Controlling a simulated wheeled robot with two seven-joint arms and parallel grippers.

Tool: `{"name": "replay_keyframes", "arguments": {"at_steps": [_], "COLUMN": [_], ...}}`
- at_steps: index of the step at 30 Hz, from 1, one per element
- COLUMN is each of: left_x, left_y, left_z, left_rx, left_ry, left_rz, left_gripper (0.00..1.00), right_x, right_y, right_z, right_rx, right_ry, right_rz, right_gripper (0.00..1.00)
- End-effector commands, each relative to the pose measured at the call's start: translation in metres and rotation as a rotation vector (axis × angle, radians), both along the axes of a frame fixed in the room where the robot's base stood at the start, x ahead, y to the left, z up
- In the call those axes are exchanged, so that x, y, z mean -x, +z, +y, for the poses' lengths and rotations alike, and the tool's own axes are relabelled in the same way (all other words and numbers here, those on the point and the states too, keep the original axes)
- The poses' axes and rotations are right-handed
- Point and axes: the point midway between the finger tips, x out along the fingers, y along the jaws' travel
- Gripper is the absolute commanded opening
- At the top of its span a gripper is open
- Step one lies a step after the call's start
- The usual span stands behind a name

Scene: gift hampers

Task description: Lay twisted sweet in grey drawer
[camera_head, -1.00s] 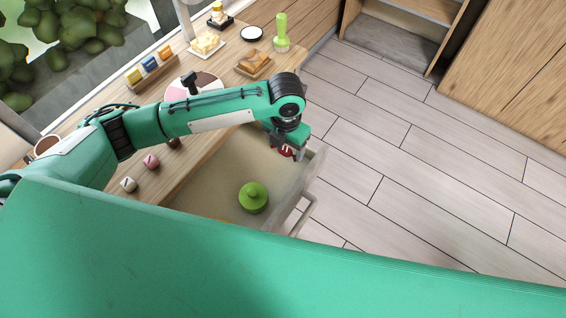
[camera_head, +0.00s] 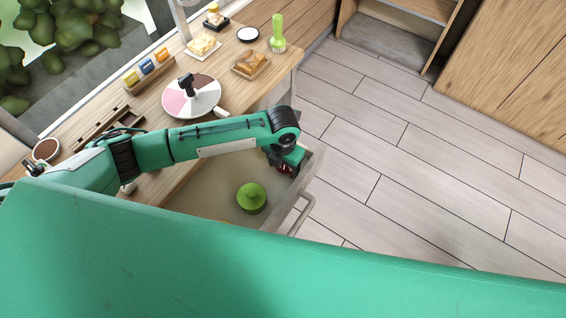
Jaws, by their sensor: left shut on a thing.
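The grey drawer (camera_head: 206,190) stands pulled out below the counter in the camera_head view. My left gripper (camera_head: 285,170) is at the drawer's far right corner, pointing down inside its walls. It is shut on a small dark red thing (camera_head: 286,169), likely the twisted sweet, mostly hidden by the gripper. I cannot tell whether the sweet touches the drawer floor. A green round lidded thing (camera_head: 251,197) lies in the drawer, apart from the gripper. My right gripper is not in view.
The drawer handle (camera_head: 302,213) sticks out over clear floor. My green body covers the lower picture.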

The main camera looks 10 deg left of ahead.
Motion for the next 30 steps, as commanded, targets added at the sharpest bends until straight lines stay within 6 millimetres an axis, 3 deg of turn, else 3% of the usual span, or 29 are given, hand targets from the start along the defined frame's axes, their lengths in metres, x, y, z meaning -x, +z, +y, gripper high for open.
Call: {"name": "replay_keyframes", "arguments": {"at_steps": [2, 3, 6, 17, 30], "left_x": [0.0, 0.0, 0.0, -0.001, -0.001], "left_y": [-0.003, -0.002, -0.002, 0.005, 0.091], "left_z": [0.0, 0.0, 0.0, 0.0, 0.0], "left_rx": [0.0, 0.0, 0.0, 0.001, 0.001], "left_ry": [0.0, 0.0, 0.0, -0.001, 0.0], "left_rz": [0.001, 0.0, 0.0, -0.002, -0.004], "left_gripper": [0.47, 0.76, 0.9, 0.9, 0.9], "right_x": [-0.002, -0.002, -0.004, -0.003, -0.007], "right_y": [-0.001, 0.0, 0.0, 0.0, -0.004], "right_z": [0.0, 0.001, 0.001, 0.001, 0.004], "right_rx": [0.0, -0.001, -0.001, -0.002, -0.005], "right_ry": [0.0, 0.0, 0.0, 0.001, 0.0], "right_rz": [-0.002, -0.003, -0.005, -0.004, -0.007], "right_gripper": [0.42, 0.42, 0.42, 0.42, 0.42]}}
